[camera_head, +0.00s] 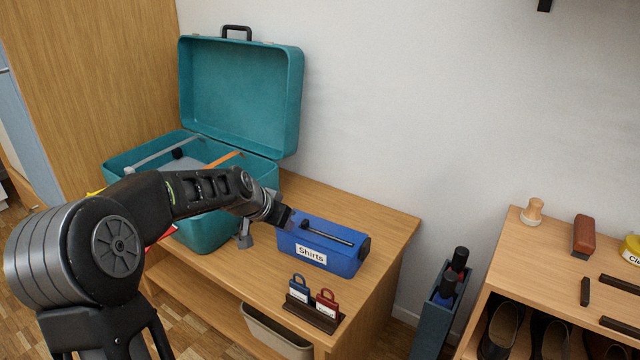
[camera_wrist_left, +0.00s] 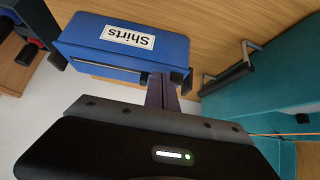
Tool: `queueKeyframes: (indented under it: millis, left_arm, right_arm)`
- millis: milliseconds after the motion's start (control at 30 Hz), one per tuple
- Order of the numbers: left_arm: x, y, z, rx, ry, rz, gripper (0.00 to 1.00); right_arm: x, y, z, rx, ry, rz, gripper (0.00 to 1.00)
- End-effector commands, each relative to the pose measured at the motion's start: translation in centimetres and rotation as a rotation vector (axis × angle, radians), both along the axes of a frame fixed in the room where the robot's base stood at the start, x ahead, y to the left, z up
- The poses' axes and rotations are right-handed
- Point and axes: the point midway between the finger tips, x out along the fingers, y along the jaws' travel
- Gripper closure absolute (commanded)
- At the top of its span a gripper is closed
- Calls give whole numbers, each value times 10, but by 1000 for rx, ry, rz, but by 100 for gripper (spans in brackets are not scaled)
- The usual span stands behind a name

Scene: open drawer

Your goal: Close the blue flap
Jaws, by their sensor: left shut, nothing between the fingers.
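A blue box (camera_head: 345,264) with a white "Shirts" label stands on the wooden table. A dark rod with a small knob (camera_head: 305,225) runs along its blue top. I cannot tell a separate flap from the box or how far it is open. My left gripper (camera_head: 287,217) is shut and empty at the left end of the box, close to its top edge. The box (camera_wrist_left: 85,38) also shows in the left wrist view, with the closed fingers (camera_wrist_left: 163,92) beside its edge. Whether they touch is unclear. My right gripper is not in view.
An open teal suitcase (camera_head: 240,90) stands on the left, behind my left arm. A small holder (camera_head: 312,312) with a blue and a red tag stands in front of the box. A shoe shelf (camera_head: 545,258) is at right. The table (camera_head: 385,222) is bare behind the box.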

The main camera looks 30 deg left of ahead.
Motion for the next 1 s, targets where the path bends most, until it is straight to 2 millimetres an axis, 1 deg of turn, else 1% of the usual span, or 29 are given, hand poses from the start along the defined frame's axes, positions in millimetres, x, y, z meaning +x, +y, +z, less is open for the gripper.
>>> queueKeyframes:
  millis: [33,200,667,767,1000]
  left_arm:
    - [0,0,-4,0,0,0,100]
    - [-1,0,-6,0,0,0,100]
    - [-1,0,-6,0,0,0,100]
    - [-1,0,-4,0,0,0,100]
    - [-1,0,7,0,0,0,100]
  right_arm:
    - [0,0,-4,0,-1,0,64]
    - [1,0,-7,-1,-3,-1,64]
    - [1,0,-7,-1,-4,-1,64]
    - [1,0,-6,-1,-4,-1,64]
    - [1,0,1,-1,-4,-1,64]
